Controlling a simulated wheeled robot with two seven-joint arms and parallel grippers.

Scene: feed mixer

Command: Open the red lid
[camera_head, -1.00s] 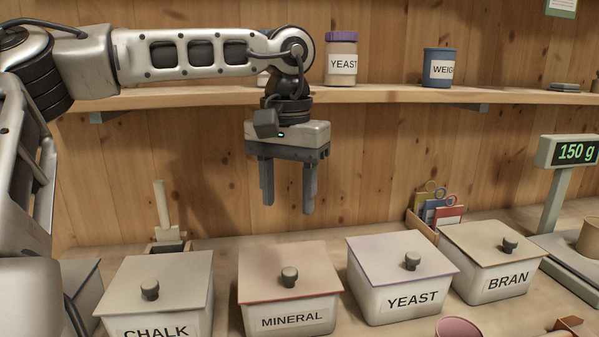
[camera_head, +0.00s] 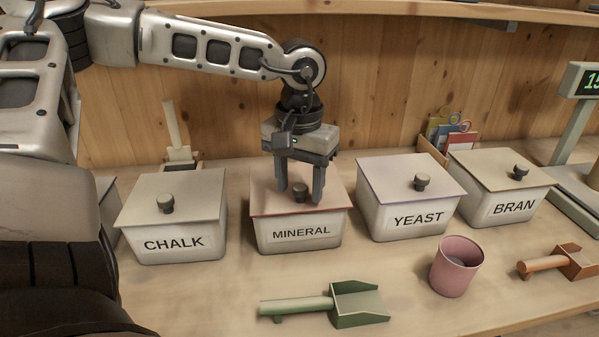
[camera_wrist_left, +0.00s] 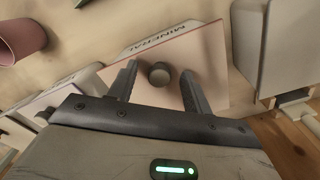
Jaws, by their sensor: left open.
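The MINERAL bin (camera_head: 301,236) stands on the counter with a lid (camera_head: 262,202) whose edge is reddish, and a dark round knob (camera_head: 299,190) on top. The lid lies flat on the bin. My left gripper (camera_head: 300,200) is open and points down, with one finger on each side of the knob. In the left wrist view the knob (camera_wrist_left: 159,74) sits between the open fingertips (camera_wrist_left: 158,72), with gaps on both sides. I cannot tell whether the fingertips touch the lid. My right gripper is not in view.
The CHALK bin (camera_head: 176,243) is to the left; YEAST (camera_head: 412,220) and BRAN (camera_head: 512,206) bins are to the right. In front lie a green scoop (camera_head: 357,303), a pink cup (camera_head: 456,266) and an orange scoop (camera_head: 572,261). A shelf (camera_head: 400,8) runs above.

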